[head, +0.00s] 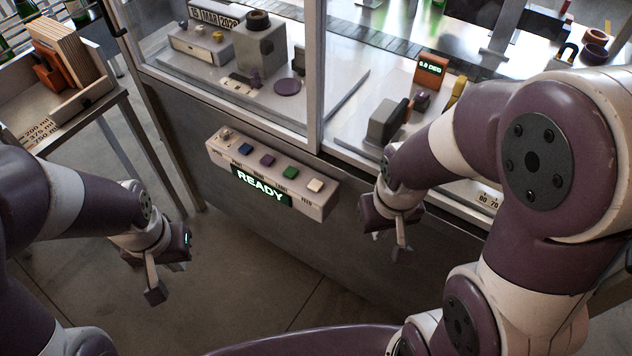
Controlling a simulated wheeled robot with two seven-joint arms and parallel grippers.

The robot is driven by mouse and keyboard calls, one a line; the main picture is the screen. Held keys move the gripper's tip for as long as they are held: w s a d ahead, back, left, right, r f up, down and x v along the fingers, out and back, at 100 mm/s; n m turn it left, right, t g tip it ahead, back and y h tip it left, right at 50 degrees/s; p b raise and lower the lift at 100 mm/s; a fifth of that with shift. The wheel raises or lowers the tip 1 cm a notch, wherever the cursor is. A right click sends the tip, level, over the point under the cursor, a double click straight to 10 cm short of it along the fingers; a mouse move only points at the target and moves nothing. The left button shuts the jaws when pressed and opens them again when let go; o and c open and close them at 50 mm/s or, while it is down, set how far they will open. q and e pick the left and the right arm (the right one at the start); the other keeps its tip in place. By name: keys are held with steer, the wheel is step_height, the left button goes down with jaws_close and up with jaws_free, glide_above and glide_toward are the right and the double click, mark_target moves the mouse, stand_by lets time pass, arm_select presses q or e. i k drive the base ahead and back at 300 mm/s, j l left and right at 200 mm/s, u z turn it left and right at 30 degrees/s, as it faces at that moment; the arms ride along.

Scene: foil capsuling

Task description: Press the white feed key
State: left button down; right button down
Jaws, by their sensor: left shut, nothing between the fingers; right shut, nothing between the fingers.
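The white feed key (315,185) is the rightmost key on the light control box (216,152) fixed to the front of the machine. Blue, purple and green keys sit in a row to its left. A lit display (262,187) below them reads READY. My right gripper (399,246) is shut and empty, to the right of the box and lower in the picture than the white key, apart from it. My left gripper (155,290) is shut and empty, low on the left, well away from the box.
The machine's framed window (316,70) rises above the box. A side table (60,130) with a wooden holder (68,55) stands at the left. A small orange display (431,69) sits on the machine's deck. Bare floor (250,290) lies below the box between my arms.

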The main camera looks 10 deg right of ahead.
mark_target(315, 184)
steer(key=i+j+z, duration=0.25)
steer(key=i+j, duration=0.2)
steer(key=j, duration=0.3)
steer(key=i+j+z, duration=0.15)
steer(key=j, duration=0.25)
